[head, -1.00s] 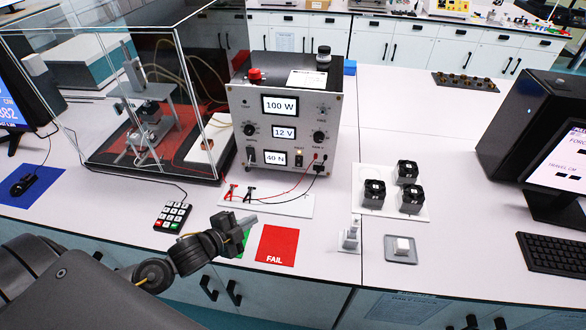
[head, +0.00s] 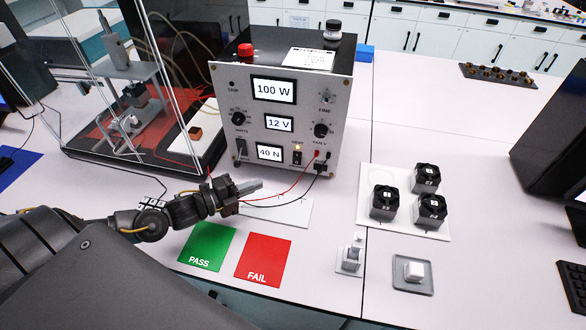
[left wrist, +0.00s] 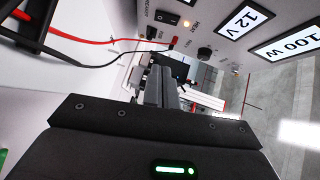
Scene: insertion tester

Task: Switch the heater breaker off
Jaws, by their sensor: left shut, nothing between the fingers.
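The grey tester box (head: 335,120) stands at the back centre, its front showing 100 W, 12 V and 40 N displays. A small black switch (head: 297,157) with a lit lamp above it sits right of the 40 N display. It also shows as a black rocker (left wrist: 167,18) in the left wrist view, beside a partly legible label that seems to start with HEAT. Another switch (head: 240,147) is at the panel's lower left. My left gripper (head: 252,186) is shut and empty, in front of and below the panel, apart from the switches.
Red and black leads (head: 285,192) run from the panel sockets near the gripper, over a white plate (head: 285,213). Green PASS (head: 207,247) and red FAIL (head: 263,260) cards lie in front. A clear enclosure (head: 185,75) stands left; fans on a white tray (head: 375,232) are right.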

